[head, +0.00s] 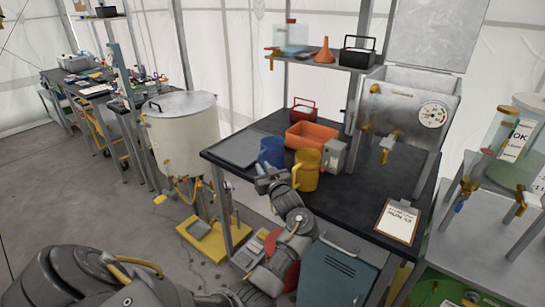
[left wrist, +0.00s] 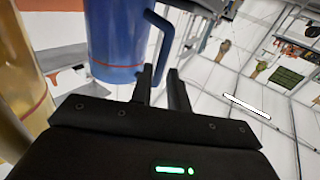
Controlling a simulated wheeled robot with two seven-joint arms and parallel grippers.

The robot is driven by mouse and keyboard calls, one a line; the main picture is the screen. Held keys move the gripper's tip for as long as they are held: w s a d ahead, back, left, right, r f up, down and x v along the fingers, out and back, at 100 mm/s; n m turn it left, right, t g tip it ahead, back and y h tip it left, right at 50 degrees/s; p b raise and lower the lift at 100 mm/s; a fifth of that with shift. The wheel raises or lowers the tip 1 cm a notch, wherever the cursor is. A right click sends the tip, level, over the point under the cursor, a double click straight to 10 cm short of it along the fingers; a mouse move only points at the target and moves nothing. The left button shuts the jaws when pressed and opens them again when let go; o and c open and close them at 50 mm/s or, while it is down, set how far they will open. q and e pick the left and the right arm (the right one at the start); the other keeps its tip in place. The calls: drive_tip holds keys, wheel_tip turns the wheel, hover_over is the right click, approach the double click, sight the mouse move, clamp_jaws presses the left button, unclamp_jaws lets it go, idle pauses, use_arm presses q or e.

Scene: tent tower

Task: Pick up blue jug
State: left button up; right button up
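The blue jug (head: 271,152) stands upright on the black bench top, near its left part. In the left wrist view the blue jug (left wrist: 118,40) fills the upper middle, with its handle (left wrist: 166,42) on its right side. My left gripper (head: 264,178) is in front of the jug. In the left wrist view the left gripper (left wrist: 160,74) has its two fingers apart at the lower part of the handle, which appears to lie between them. Contact cannot be told. My right gripper is not in view.
A yellow jug (head: 306,172) stands close on the right of the blue jug. An orange bin (head: 312,134), a grey box (head: 334,154) and a red case (head: 303,111) are behind. A flat dark panel (head: 238,150) lies left. A clipboard (head: 398,221) lies at the right.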

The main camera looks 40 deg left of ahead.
sight(260, 162)
use_arm(q)
drive_tip(key=x, duration=0.4)
drive_tip(key=shift+f, duration=0.2)
clamp_jaws()
drive_tip(key=shift+r, duration=0.15)
